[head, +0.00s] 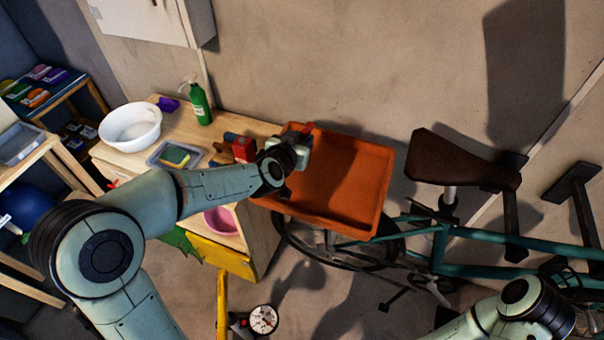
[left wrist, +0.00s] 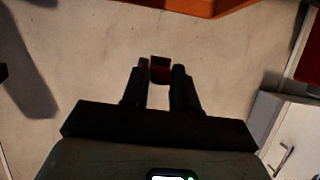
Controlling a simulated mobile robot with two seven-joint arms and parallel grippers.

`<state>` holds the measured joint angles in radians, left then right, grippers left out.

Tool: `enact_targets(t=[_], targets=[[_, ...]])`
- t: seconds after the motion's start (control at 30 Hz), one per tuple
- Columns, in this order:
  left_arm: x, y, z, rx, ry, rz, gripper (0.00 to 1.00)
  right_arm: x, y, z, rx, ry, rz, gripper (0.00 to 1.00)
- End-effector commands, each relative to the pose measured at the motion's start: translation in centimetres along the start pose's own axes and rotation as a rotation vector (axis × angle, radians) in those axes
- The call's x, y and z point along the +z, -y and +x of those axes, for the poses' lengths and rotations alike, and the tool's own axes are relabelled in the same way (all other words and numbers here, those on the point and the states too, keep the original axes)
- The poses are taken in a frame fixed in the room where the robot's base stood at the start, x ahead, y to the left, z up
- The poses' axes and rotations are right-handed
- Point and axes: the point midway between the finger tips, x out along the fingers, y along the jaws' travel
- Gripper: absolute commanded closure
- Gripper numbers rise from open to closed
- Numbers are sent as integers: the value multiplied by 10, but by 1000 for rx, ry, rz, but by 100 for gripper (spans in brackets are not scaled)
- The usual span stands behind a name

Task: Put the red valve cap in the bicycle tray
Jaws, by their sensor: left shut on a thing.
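My left gripper (head: 298,138) reaches in over the left rear part of an orange tray (head: 345,185), the bicycle tray. It is shut on a small dark red piece, the red valve cap (left wrist: 160,70), held between the two fingertips in the left wrist view. In the head view the cap is mostly hidden by the gripper. The orange tray looks empty where it shows; part of it is behind the gripper. An orange edge (left wrist: 190,8) also shows at the top of the left wrist view. Of my right arm only a link shows at lower right.
The wooden bench (head: 180,112) left of the tray holds a white bowl (head: 131,128), a green bottle (head: 200,104), a grey tray with a sponge (head: 176,155) and a red box (head: 243,149). A bicycle with a brown saddle (head: 460,160) stands at right. A wall is behind.

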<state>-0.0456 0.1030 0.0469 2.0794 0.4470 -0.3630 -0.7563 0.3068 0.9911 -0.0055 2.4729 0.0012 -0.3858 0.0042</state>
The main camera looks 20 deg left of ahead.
Motion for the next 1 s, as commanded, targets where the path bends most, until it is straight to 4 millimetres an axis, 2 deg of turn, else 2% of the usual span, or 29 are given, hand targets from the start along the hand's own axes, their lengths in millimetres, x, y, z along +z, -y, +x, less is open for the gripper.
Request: enact_targets(t=[0.03, 0.2, 0.47, 0.73, 1.0], targets=[[31, 0, 7, -1, 17, 0, 100, 14, -12, 19, 6, 19, 7, 57], [61, 0, 21, 0, 12, -1, 100, 22, -20, 33, 10, 30, 11, 57], [75, 0, 28, -1, 6, 0, 100, 23, -21, 36, 11, 31, 11, 57], [109, -1, 42, 1, 8, 0, 100, 27, -26, 45, 13, 37, 13, 57], [109, -1, 42, 1, 4, 0, 100, 27, -25, 44, 13, 37, 13, 57]])
